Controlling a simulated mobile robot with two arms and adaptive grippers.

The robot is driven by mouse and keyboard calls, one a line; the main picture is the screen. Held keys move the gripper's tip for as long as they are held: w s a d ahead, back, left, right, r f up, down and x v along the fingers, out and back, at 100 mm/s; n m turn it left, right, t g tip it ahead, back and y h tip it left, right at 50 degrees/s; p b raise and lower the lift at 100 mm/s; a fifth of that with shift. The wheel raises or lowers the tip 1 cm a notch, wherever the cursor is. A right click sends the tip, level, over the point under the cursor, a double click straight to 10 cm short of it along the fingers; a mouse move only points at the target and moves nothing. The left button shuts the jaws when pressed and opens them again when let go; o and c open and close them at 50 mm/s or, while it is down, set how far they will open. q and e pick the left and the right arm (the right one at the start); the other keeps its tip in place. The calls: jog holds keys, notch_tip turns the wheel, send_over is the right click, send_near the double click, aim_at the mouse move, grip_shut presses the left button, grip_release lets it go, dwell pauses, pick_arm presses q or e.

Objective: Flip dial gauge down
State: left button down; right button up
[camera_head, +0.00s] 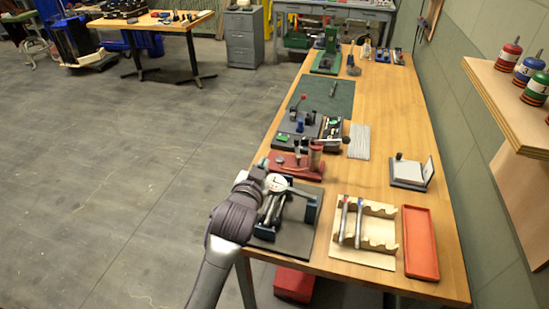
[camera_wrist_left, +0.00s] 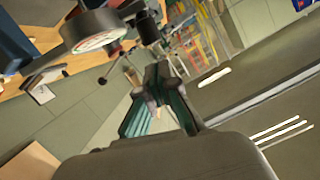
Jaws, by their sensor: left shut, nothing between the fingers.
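The dial gauge (camera_head: 277,183) has a round white face and stands over a dark fixture plate (camera_head: 293,240) near the front left of the long wooden bench. In the left wrist view the gauge (camera_wrist_left: 92,32) shows at the upper left, its face tilted and a dark stem beside it. My left gripper (camera_head: 271,208) is at the gauge fixture, close to the gauge, and partly hides the fixture. In the wrist view its teal fingers (camera_wrist_left: 158,82) are shut and empty, to the right of the gauge. Whether they touch the fixture I cannot tell. My right gripper is not in view.
A wooden rack (camera_head: 372,250) with two pens and a red tray (camera_head: 420,243) lie to the right. A red fixture (camera_head: 296,166) stands just behind the gauge. A small block with an upright plate (camera_head: 411,172) is farther right. Bare wood lies between them.

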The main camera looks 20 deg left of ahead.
pick_arm(q)
jog(key=a+f+n, duration=0.1)
jog(key=f+n, duration=0.1)
jog(key=f, duration=0.1)
jog(key=a+f+n+h, duration=0.1)
jog(key=f, duration=0.1)
jog(key=shift+s+a+f, duration=0.1)
jog(key=shift+a+f, duration=0.05)
jog(key=shift+a, duration=0.15)
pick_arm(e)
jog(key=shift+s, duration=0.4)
pick_arm(q)
jog(key=shift+f, duration=0.25)
notch_tip(320, 180, up, 5)
jog(key=p, duration=0.5)
jog(key=b+v, duration=0.3)
jog(key=v, duration=0.7)
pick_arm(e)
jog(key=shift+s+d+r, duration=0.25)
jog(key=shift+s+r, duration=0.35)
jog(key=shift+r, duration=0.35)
pick_arm(q)
jog(key=shift+r, duration=0.1)
